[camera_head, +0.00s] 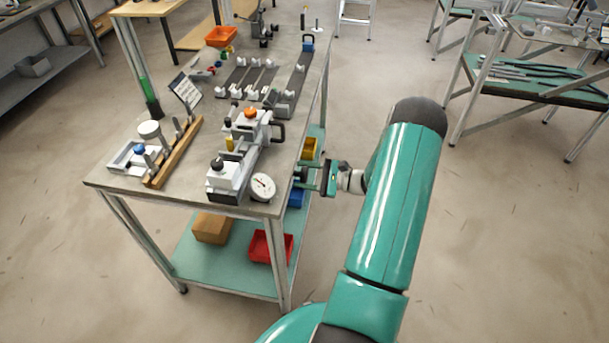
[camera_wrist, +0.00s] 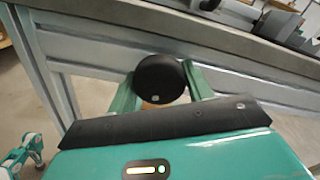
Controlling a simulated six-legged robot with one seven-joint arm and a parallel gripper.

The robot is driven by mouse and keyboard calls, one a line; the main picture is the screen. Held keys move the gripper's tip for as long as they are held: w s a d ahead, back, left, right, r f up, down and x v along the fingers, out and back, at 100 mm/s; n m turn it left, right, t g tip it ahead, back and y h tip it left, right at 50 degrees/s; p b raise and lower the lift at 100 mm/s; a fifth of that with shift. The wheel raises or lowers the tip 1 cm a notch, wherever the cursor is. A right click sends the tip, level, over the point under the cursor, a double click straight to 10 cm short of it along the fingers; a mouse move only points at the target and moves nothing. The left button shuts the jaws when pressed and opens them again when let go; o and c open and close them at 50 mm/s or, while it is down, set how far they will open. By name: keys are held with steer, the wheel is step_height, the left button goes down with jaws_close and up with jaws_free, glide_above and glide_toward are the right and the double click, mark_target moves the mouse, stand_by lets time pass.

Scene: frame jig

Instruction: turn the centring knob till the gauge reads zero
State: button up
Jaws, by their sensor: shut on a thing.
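The centring knob (camera_wrist: 160,76), black and round, shows in the wrist view in front of the table's side. My gripper (camera_head: 308,181) is shut on it, with one green finger on each side. In the head view my gripper reaches from the right to the table's right edge, and the knob is too small and partly covered to make out well. The gauge (camera_head: 263,187) is a white round dial at the near right corner of the table, just left of my gripper. Its thin dark needle shows, but the reading is too small to tell.
A grey and white jig (camera_head: 233,160) with clamps stands behind the gauge on the table (camera_head: 128,186). A wooden rack (camera_head: 174,152) is to its left.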

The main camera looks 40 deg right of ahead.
steer(key=shift+n, duration=1.2)
steer(key=o, duration=1)
steer(key=shift+c, duration=0.2)
steer(key=v, duration=1.3)
steer(key=shift+s+d, duration=0.2)
steer(key=shift+s, duration=0.1)
